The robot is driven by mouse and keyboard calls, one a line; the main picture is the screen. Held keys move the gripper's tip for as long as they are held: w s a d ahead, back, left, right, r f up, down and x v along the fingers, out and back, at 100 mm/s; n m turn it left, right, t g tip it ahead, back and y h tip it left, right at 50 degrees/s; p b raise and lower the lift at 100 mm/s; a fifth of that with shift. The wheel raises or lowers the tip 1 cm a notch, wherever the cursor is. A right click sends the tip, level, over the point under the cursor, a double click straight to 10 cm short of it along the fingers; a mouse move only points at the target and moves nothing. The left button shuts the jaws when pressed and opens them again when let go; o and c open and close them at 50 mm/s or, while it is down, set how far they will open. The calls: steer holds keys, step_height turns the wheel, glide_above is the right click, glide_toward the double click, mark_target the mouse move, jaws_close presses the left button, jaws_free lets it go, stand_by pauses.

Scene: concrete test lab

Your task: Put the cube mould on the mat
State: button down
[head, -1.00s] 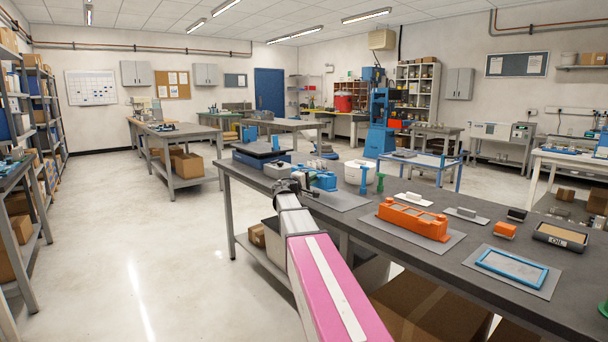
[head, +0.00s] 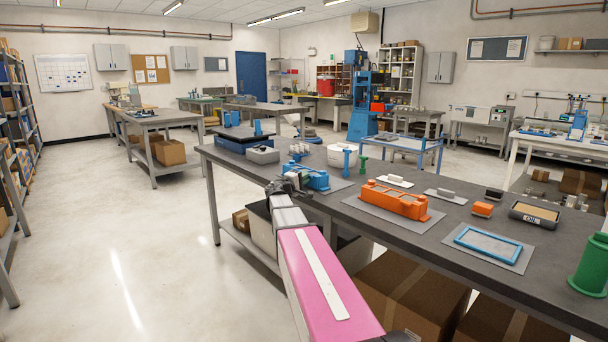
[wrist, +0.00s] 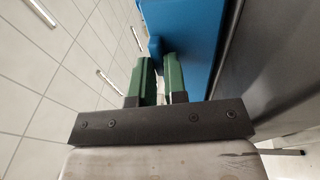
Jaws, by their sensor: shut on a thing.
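The cube mould appears to be the blue block-shaped piece (head: 313,179) at the end of my arm in the head view. My gripper (head: 291,184) is at its left side and shut on it. In the wrist view the green fingers (wrist: 159,75) hold a small tab of the large blue body (wrist: 192,35). A grey mat (head: 338,186) lies just right of the blue mould; I cannot tell whether they touch. Another flat grey mat (head: 523,258) with a blue rectangular frame (head: 487,245) on it lies at the right front of the bench.
The dark bench (head: 440,208) also holds an orange gang mould (head: 396,200) on its own grey sheet, a blue post (head: 347,158), a white tub (head: 338,155), an oil tray (head: 535,214) and a green cylinder (head: 590,266). Boxes stand beneath the bench.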

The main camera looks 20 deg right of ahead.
steer(key=c, duration=1.2)
jaws_free()
steer(key=shift+f, duration=0.15)
steer(key=v, duration=1.2)
steer(key=s+a+f+m+g+y, duration=0.1)
steer(key=s+f+m+g+y, duration=0.2)
steer(key=s+f, duration=0.5)
steer(key=s+a+f+g+y, duration=0.2)
steer(key=s+f+y, duration=0.3)
steer(key=f, duration=0.7)
steer(key=s+a+f+g+y, duration=0.1)
steer(key=s+a+f+y, duration=0.2)
steer(key=s+a, duration=0.1)
steer(key=s+a+f+m+g+y, duration=0.1)
steer(key=s+a+f+y, duration=0.2)
steer(key=s+a+f, duration=0.1)
steer(key=s+a+f+m+g+y, duration=0.1)
steer(key=s+a+f+y, duration=0.2)
steer(key=s+a+f, duration=0.1)
steer(key=shift+s+a+g, duration=0.15)
steer(key=shift+s+g, duration=0.25)
steer(key=shift+s, duration=0.1)
